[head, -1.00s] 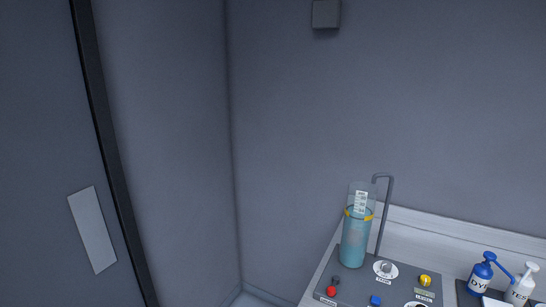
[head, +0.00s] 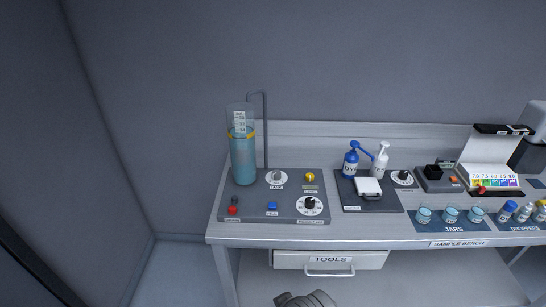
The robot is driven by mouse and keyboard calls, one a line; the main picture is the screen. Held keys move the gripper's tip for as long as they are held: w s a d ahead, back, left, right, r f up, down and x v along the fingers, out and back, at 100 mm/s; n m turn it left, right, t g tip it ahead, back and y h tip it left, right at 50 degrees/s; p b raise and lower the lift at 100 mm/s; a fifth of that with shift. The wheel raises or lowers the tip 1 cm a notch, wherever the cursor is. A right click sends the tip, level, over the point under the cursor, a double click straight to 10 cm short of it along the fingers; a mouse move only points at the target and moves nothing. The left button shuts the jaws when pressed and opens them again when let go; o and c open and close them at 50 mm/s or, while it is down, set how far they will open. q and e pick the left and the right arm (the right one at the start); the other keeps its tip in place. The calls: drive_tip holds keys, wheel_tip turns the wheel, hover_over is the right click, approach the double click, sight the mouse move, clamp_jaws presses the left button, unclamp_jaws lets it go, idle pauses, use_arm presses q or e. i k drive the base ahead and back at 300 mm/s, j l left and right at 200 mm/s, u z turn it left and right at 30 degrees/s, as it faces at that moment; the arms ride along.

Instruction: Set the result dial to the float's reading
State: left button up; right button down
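The result dial (head: 310,205) is a white round dial with a dark knob at the front right of a grey panel (head: 255,212) on the bench. Its marks are too small to read. A tall clear cylinder (head: 243,160) of blue liquid stands at the panel's back left, with a yellow-orange band near the liquid's top. The float (head: 239,122) shows as a white marked scale rising from the liquid; its reading is too small to tell. Neither of my grippers can be made out; a dark grey rounded part of mine shows at the bottom edge.
The panel also has a second dial (head: 276,177), a yellow knob (head: 310,177), a red knob (head: 233,210) and a blue button (head: 272,206). A bent pipe (head: 265,130) rises behind. Bottles (head: 351,163), jars (head: 450,215) and a colour chart (head: 490,175) stand right. A tools drawer (head: 330,260) is below.

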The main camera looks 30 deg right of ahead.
sight(309, 202)
drive_tip(key=z, duration=1.4)
